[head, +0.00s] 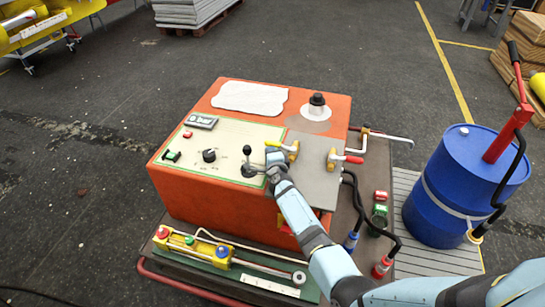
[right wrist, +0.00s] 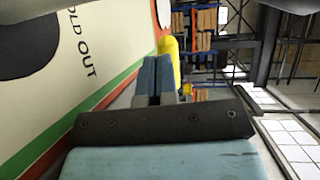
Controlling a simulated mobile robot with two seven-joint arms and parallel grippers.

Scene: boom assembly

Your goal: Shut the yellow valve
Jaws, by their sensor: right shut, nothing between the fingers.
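The yellow valve (head: 292,149) sits on top of the orange machine, at the grey plate's left edge. Its yellow handle (head: 274,144) points left over the cream panel. My right gripper (head: 273,155) is shut and empty beside the handle, on its near side. In the right wrist view, the closed blue fingertips (right wrist: 155,72) are just left of the yellow handle (right wrist: 171,50) and partly overlap it. Whether they touch it I cannot tell. My left gripper is out of view.
A red-handled valve (head: 344,158) stands to the right on the grey plate (head: 313,178). A black lever (head: 248,160) rises from the panel just left of my gripper. A blue drum (head: 452,190) with a red hand pump (head: 509,132) stands at the right.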

